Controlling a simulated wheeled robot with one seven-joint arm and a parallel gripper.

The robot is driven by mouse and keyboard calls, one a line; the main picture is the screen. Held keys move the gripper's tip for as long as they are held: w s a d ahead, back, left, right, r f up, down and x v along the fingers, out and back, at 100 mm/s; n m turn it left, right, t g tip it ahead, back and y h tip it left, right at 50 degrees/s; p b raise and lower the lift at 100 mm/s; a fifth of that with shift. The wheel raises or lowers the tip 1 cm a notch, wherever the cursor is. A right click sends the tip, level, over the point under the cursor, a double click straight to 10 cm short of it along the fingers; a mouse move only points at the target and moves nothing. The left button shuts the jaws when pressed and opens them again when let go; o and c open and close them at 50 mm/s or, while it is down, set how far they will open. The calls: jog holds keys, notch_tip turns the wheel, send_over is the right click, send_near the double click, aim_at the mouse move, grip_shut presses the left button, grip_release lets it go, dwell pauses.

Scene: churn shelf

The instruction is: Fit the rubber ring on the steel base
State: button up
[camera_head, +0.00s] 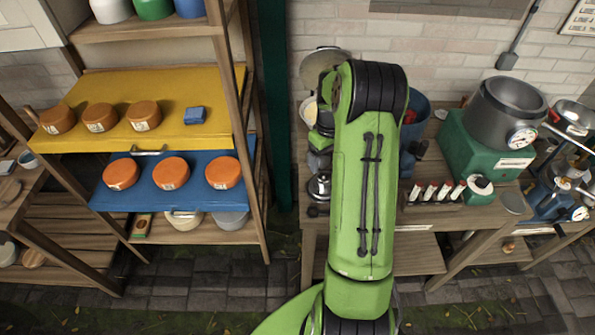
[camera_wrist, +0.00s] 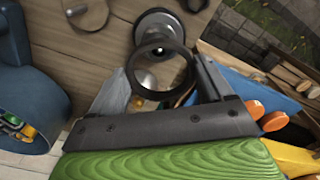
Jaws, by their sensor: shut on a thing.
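My gripper (camera_wrist: 165,72) is shut on the black rubber ring (camera_wrist: 137,80) and holds it between its two fingertips in the wrist view. A round steel piece with a dark rim, which looks like the steel base (camera_wrist: 157,24), stands on the wooden bench just beyond the ring; the ring's far edge overlaps it in the picture. I cannot tell the height gap between them. A shiny steel part shows through the ring's opening. In the head view a small steel piece (camera_head: 319,185), perhaps the same base, stands at the bench's left edge.
A blue container (camera_wrist: 30,95) with small coloured items stands left in the wrist view. A thin dark loop (camera_wrist: 106,22) lies on the bench. A green block with a steel pot (camera_head: 507,110) stands right. The shelf (camera_head: 165,100) holds several orange rounds.

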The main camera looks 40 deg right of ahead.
aim_at(325, 177)
jog(key=shift+d, duration=0.2)
jog(key=shift+f+b, duration=1.5)
jog(key=shift+f, duration=0.35)
jog(key=shift+f+b, duration=0.3)
jog(key=shift+f, duration=0.1)
jog(key=shift+f, duration=0.1)
jog(key=shift+f+b, duration=0.3)
jog(key=shift+f, duration=0.05)
jog(key=shift+f+b, duration=1.8)
jog(key=shift+f, duration=0.6)
dwell(0.6)
jog(key=o, duration=0.9)
